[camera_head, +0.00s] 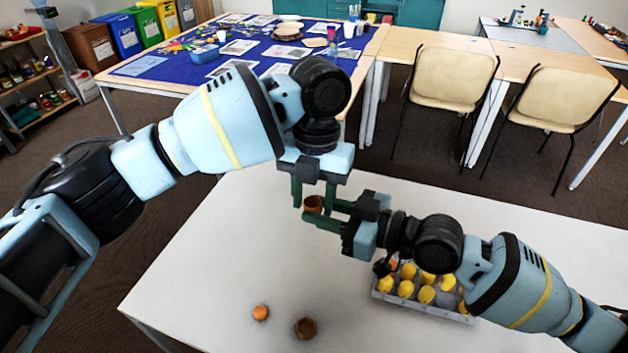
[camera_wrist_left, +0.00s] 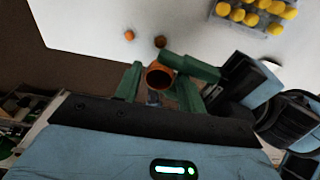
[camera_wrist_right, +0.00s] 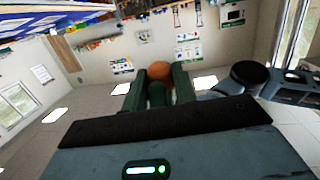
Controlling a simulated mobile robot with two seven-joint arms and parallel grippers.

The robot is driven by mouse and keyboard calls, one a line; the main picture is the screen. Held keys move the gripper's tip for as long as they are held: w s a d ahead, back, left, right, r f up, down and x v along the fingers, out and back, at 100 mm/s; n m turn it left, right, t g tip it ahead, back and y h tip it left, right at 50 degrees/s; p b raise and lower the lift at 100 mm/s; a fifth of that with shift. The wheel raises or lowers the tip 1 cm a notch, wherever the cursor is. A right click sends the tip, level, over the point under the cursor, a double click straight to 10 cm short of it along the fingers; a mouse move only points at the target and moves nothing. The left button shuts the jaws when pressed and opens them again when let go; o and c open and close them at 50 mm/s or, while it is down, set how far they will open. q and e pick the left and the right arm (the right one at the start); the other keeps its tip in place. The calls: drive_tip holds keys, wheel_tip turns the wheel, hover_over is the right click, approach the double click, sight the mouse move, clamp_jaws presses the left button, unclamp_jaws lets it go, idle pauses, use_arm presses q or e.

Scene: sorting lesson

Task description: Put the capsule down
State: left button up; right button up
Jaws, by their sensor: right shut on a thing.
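The capsule (camera_head: 313,203), a small brown-orange cup-like piece, is held above the white table. In the left wrist view the capsule (camera_wrist_left: 158,77) shows a dark hollow with an orange rim. In the right wrist view it (camera_wrist_right: 160,72) looks like a rounded orange end between the fingers. My right gripper (camera_head: 323,212) is shut on it from the right. My left gripper (camera_head: 313,194) points down from above, its fingers apart on either side of the capsule; it looks open. Contact with the left fingers is hard to tell.
On the white table (camera_head: 230,240), an orange ball-like piece (camera_head: 260,312) and a brown round piece (camera_head: 306,328) lie near the front. A grey tray (camera_head: 440,311) of yellow egg-like pieces stands under my right arm. The table's left part is clear.

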use_arm(q)
drive_tip(key=shift+f, duration=0.15)
drive_tip(key=c, duration=0.7)
drive_tip(key=shift+c, duration=0.6)
use_arm(e)
drive_tip(key=o, duration=0.8)
drive_tip(key=shift+o, duration=0.2)
drive_tip(key=v, duration=1.2)
